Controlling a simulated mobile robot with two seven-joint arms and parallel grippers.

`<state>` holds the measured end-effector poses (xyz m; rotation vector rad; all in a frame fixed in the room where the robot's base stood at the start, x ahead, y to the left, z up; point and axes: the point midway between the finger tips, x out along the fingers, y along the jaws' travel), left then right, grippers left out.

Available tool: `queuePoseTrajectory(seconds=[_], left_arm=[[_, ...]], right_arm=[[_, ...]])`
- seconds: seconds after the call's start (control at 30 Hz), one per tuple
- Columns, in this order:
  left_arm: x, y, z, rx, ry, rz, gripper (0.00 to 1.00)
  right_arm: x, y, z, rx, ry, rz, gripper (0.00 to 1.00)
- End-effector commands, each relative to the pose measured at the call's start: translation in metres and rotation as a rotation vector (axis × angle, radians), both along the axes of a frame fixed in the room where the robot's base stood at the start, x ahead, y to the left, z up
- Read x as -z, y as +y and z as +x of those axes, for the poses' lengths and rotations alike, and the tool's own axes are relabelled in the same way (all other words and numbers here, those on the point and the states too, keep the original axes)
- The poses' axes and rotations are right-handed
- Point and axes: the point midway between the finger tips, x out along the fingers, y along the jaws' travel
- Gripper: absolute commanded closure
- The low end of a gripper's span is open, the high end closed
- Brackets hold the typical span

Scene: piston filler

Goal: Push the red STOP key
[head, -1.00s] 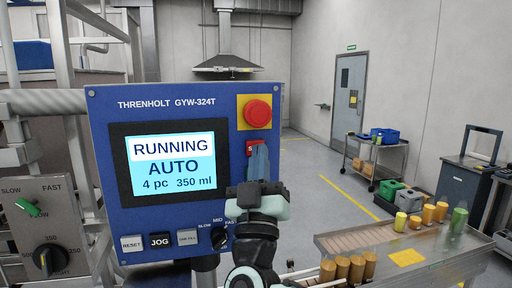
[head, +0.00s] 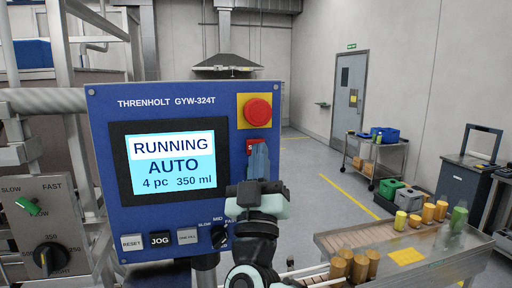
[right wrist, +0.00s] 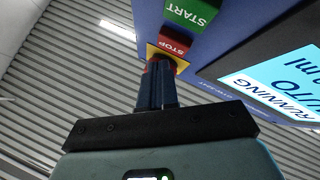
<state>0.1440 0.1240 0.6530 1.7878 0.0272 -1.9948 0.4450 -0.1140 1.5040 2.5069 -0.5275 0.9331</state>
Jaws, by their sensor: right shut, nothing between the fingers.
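The red STOP key (head: 251,146) is on the blue control panel (head: 150,92), just below the red mushroom button. My right gripper (head: 260,151) is in front of the panel with its fingers shut and empty, and they partly cover the key. In the right wrist view the STOP key (right wrist: 174,43) shows beside the green START key (right wrist: 190,12). The shut fingertips of the gripper (right wrist: 158,64) are close to the STOP key; I cannot tell whether they touch it. The screen (head: 172,165) reads RUNNING, AUTO. My left gripper is out of view.
The red mushroom button (head: 257,112) on its yellow plate sits just above the STOP key. RESET (head: 131,243), JOG (head: 160,240) and a speed knob (head: 219,237) line the panel's lower edge. A conveyor (head: 365,236) with amber containers runs at the lower right.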

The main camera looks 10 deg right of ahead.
Motion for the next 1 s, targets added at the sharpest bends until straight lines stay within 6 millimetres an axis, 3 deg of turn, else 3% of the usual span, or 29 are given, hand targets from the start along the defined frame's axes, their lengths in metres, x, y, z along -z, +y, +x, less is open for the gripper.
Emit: queuePoseTrajectory(seconds=[1.0], left_arm=[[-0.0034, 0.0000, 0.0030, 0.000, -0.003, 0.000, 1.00]], right_arm=[[-0.0002, 0.0009, 0.0086, -0.001, 0.000, -0.001, 1.00]])
